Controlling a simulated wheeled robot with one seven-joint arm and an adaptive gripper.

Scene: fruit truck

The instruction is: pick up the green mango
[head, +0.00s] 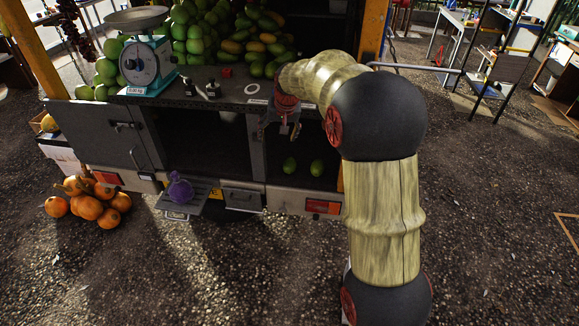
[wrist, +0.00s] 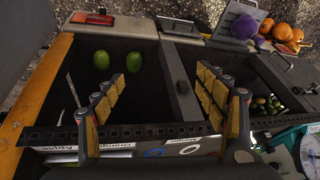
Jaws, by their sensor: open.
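Two green mangoes lie side by side in the right lower compartment of the truck, one (head: 290,165) on the left and one (head: 317,167) on the right in the head view. The wrist view shows the same pair, a left mango (wrist: 101,60) and a right mango (wrist: 134,61), beyond the left finger. My gripper (wrist: 160,92) is open, with nothing between its yellow-padded fingers.
The truck counter (head: 215,82) holds a teal scale (head: 143,64) and a large pile of green fruit (head: 200,35). A dark divider (wrist: 181,85) separates the compartments.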

